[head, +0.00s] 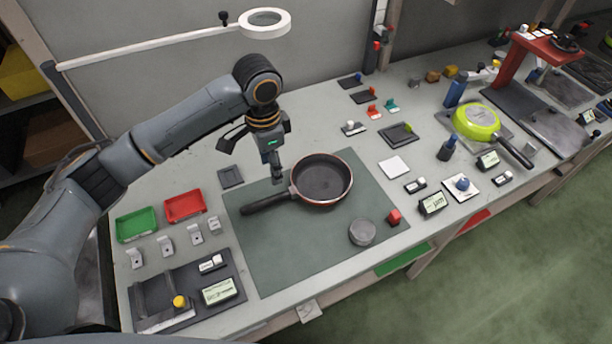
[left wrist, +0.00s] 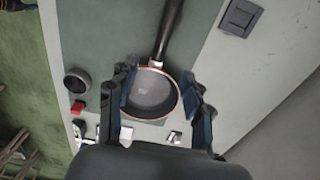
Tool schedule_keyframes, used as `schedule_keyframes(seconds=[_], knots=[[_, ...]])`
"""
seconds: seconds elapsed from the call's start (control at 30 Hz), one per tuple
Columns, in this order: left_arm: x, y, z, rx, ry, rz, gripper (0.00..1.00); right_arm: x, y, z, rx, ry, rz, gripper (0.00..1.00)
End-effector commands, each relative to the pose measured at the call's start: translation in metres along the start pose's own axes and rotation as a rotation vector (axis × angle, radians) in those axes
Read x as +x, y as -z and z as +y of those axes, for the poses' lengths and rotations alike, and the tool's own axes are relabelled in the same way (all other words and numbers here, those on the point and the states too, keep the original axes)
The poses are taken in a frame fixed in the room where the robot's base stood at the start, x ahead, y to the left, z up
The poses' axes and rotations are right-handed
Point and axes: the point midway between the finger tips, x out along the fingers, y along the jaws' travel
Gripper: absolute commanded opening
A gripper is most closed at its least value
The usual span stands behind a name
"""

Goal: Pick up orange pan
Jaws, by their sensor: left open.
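A dark pan with an orange-red rim (head: 322,180) lies on the green-grey mat (head: 290,250), its black handle (head: 265,204) pointing to the lower left. My left gripper (head: 277,178) is above the pan's left side, close to where the handle meets the body. The pan also shows in the left wrist view (left wrist: 153,92), between the two fingers of my left gripper (left wrist: 160,95), with the handle running to the top. The fingers are spread wide and hold nothing. A green pan (head: 476,122) with a dark handle sits farther right on the table. My right gripper is not in view.
A grey cylinder (head: 362,232) and a small red block (head: 394,216) lie right of and below the pan. Green (head: 137,224) and red (head: 184,206) trays stand at the left. A ring lamp (head: 264,20) hangs above the back. The mat's lower middle is clear.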

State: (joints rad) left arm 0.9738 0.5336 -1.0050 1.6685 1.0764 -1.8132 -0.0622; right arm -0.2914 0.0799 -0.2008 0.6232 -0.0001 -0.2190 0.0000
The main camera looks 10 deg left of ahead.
Motion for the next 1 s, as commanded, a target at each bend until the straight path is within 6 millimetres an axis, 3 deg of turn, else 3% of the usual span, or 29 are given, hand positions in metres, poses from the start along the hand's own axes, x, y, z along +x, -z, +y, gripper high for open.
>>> schedule_keyframes(seconds=[0.17,0.4,0.77,1.0], knots=[[0.009,-0.003,-0.004,-0.004,-0.002,-0.015,0.50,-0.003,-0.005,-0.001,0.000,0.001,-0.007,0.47],[0.056,-0.003,-0.004,-0.003,-0.001,-0.013,0.50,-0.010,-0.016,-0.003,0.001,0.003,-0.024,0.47],[0.090,-0.003,-0.004,-0.003,0.000,-0.011,0.50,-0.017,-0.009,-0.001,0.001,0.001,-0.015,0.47],[0.125,-0.002,-0.005,-0.003,0.001,-0.010,0.50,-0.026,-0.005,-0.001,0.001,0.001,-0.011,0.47]])
